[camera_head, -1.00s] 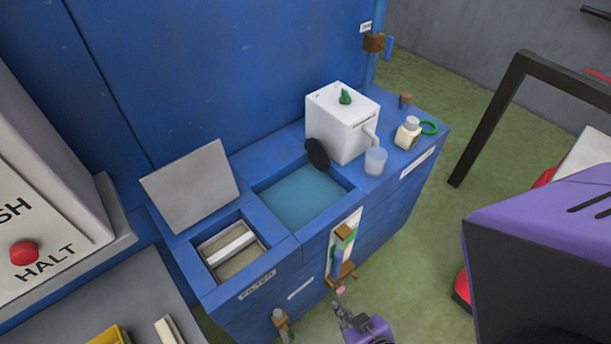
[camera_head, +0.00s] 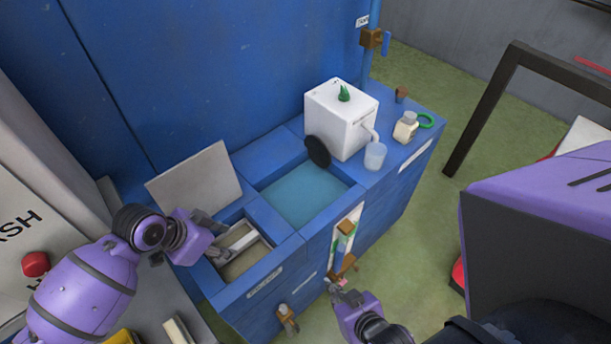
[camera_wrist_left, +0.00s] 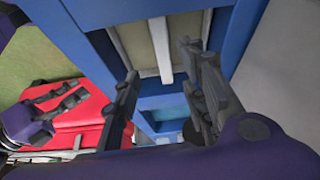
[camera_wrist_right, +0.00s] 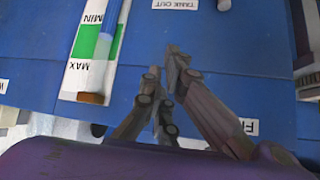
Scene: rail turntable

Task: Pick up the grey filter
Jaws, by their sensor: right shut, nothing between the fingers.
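The grey filter (camera_head: 240,264) sits inside the open square well marked FILTER in the blue unit, with a pale bar (camera_head: 238,242) across its top. In the left wrist view the bar (camera_wrist_left: 160,48) runs between beige-grey panels near the top. My left gripper (camera_head: 222,250) is over the left side of the well, partly covering it. It is open and empty, its fingers (camera_wrist_left: 160,60) apart with the bar seen between and beyond them. Contact with the bar cannot be told. My right gripper (camera_head: 338,286) is shut and empty in front of the unit, near the level gauge (camera_wrist_right: 97,40).
A grey lid (camera_head: 195,178) stands open behind the well. Right of it is a water-filled tank (camera_head: 302,195), then a white box (camera_head: 340,118), a cup (camera_head: 375,156) and a small bottle (camera_head: 405,127). A brown-handled valve (camera_head: 288,318) juts from the front.

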